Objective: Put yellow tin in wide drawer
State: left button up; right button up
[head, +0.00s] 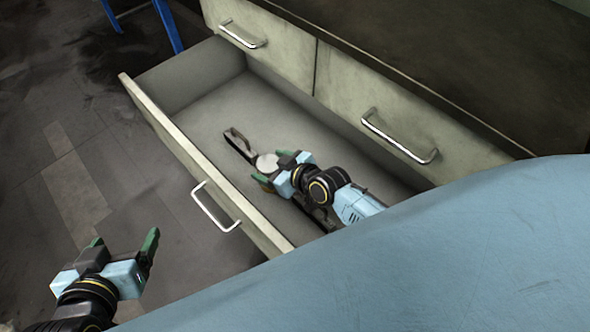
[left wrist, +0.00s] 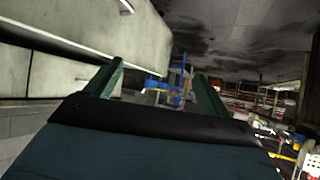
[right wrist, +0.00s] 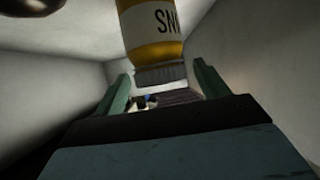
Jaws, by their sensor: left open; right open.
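The wide drawer (head: 200,115) is pulled open in the head view. My right gripper (head: 270,166) is inside it, open, pointing toward the drawer's far left. The yellow tin (right wrist: 155,38), with a white label and grey ribbed end, shows in the right wrist view between and beyond the open fingers (right wrist: 162,88). In the head view a pale round end of the tin (head: 266,162) shows at the fingertips; the rest is mostly hidden. I cannot tell whether it touches the drawer floor. My left gripper (head: 124,240) is open and empty, outside the drawer at lower left.
A dark tool-like object (head: 238,143) lies in the drawer just beyond the tin. Closed drawers with metal handles (head: 400,140) stand behind under a dark worktop (head: 420,50). The drawer's front wall has a handle (head: 212,208). The drawer's left part is clear.

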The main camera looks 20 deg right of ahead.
jog(key=p+v, duration=0.2)
jog(key=v, duration=0.2)
jog(key=shift+s+d+r, duration=0.1)
jog(key=shift+s+r, duration=0.05)
jog(key=shift+r, duration=0.05)
pick_arm(q)
jog(key=s+a+f+g+y+p, duration=0.2)
jog(key=s+a+f+g, duration=0.3)
jog(key=f, duration=0.5)
jog(key=shift+s+a+g, duration=0.15)
jog(key=shift+s+g, duration=1.05)
jog(key=shift+s, duration=0.65)
pick_arm(e)
jog(key=shift+v, duration=2.95)
jog(key=shift+s+f, duration=0.1)
jog(key=shift+s, duration=0.05)
jog(key=s+d+m+g+h, duration=0.1)
jog(key=s+d+g+h, duration=0.1)
jog(key=s+g, duration=0.2)
jog(key=s+d+m+g+h, duration=0.2)
jog(key=s+d+g+h, duration=0.1)
jog(key=s, duration=0.7)
jog(key=shift+d+r+g+h, duration=0.3)
jog(key=shift+r+g, duration=0.1)
jog(key=shift+r, duration=0.05)
pick_arm(q)
jog(key=shift+w+r+p, duration=0.1)
jog(key=shift+p, duration=0.25)
pick_arm(e)
jog(key=shift+w, duration=0.15)
